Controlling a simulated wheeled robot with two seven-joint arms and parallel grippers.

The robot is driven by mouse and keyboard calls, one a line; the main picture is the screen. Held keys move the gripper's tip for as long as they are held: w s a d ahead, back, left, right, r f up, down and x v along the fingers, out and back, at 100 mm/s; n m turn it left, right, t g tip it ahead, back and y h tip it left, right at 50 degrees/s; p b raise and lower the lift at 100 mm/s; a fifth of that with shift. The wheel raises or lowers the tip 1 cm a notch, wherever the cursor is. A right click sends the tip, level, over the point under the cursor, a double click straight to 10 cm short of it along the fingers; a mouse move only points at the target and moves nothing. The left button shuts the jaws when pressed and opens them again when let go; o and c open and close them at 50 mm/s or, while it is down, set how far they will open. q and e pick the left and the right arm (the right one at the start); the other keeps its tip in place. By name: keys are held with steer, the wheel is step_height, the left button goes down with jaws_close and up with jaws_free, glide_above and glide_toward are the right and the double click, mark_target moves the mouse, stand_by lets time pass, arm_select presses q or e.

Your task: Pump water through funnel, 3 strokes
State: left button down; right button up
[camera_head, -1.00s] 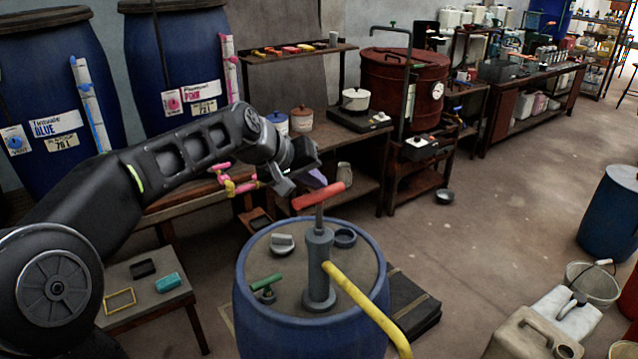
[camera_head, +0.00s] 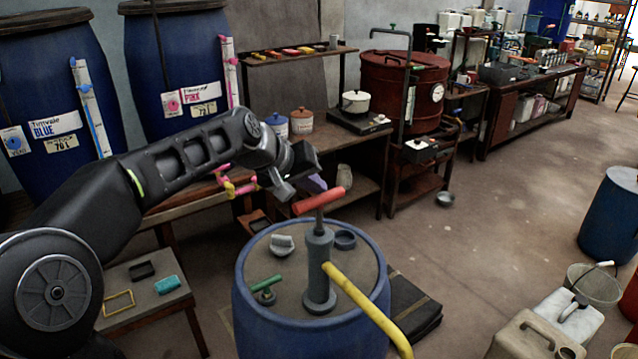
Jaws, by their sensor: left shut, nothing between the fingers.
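A grey hand pump (camera_head: 319,268) stands upright on the lid of a blue drum (camera_head: 310,335). Its red T-handle (camera_head: 318,201) sits on a short length of exposed rod above the pump body. A yellow hose (camera_head: 368,305) runs from the pump toward the bottom edge of the picture. My left gripper (camera_head: 300,188) is shut and empty, just behind and left of the red handle; whether it touches the handle I cannot tell. My right gripper and a funnel do not show.
On the drum lid are a green-handled valve (camera_head: 265,285), a grey cap (camera_head: 281,244) and a dark ring (camera_head: 345,240). A black case (camera_head: 412,310) and jerrycans (camera_head: 530,338) lie right; open floor (camera_head: 490,240) lies beyond.

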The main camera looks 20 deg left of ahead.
mark_target(310, 201)
arm_select(q)
steer(key=shift+f+b, duration=2)
steer(key=shift+f, duration=0.5)
stand_by(1.3)
steer(key=shift+r, duration=0.1)
steer(key=shift+r+p, duration=2.85)
steer(key=shift+r, duration=0.9)
step_height(310, 201, up, 6)
steer(key=p, duration=0.4)
steer(key=shift+p, duration=0.35)
